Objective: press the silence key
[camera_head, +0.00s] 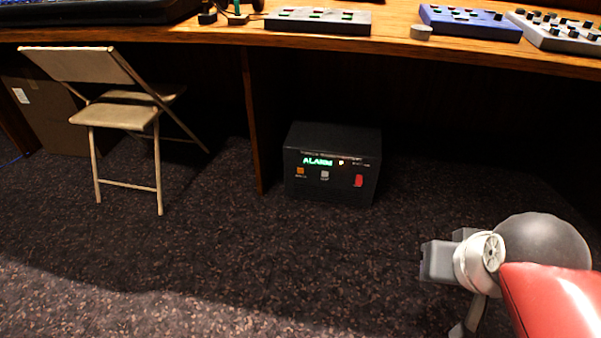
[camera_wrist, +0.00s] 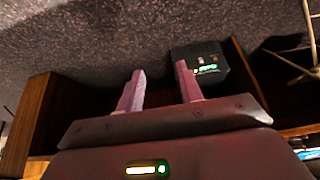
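A black box (camera_head: 332,162) sits on the carpet under the desk, with a green lit display reading ALARM (camera_head: 317,161). Its front has an orange key (camera_head: 300,171), a grey key (camera_head: 325,175) and a red rocker switch (camera_head: 358,181). The labels are too small to read, so I cannot tell which key is silence. My gripper (camera_wrist: 160,67) is open and empty, its two fingers apart. The box also shows in the wrist view (camera_wrist: 226,58), upside down beyond the right finger. In the head view my arm is at lower right, apart from the box; the fingers are not clear there.
A wooden desk (camera_head: 390,44) overhangs the box, with mixing gear on top. A desk support panel (camera_head: 255,120) stands just left of the box. A folding chair (camera_head: 116,115) stands farther left. The carpet (camera_head: 260,260) before the box is clear.

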